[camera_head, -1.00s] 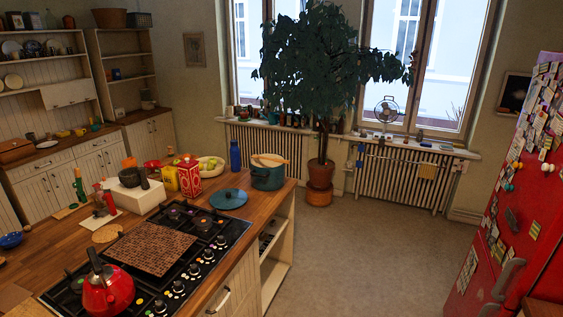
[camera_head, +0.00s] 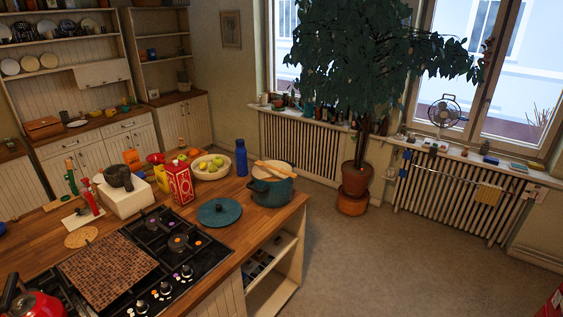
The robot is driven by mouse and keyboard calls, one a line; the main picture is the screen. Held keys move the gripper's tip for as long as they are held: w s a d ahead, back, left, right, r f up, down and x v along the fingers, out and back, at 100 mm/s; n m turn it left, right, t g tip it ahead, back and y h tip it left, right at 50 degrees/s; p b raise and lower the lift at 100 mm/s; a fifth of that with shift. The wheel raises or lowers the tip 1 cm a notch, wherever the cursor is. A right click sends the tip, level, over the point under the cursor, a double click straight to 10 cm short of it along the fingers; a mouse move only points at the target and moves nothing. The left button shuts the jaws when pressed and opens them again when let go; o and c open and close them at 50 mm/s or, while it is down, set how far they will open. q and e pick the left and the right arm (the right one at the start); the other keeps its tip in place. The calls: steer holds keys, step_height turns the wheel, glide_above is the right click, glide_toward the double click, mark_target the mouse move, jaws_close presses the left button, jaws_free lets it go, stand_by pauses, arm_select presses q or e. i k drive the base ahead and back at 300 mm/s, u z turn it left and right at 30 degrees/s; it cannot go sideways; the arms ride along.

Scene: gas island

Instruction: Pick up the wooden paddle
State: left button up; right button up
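A light wooden utensil (camera_head: 274,168), which looks like the wooden paddle, lies across the top of a teal pot (camera_head: 271,190). The pot stands near the far right corner of the wooden counter. A teal lid (camera_head: 219,212) lies on the counter to the left of the pot. The exact shape of the paddle is too small to tell. Neither of my grippers shows in the head view.
The gas hob (camera_head: 181,245) lies left of the lid, with a red kettle (camera_head: 39,305) at its near end. A blue bottle (camera_head: 241,158), fruit bowl (camera_head: 211,166) and red tin (camera_head: 180,183) stand near the pot. The floor (camera_head: 390,265) right of the counter is clear.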

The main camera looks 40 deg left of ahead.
mark_target(259, 163)
steer(key=u, duration=0.5)
steer(key=i, duration=1.05)
steer(key=u, duration=0.9)
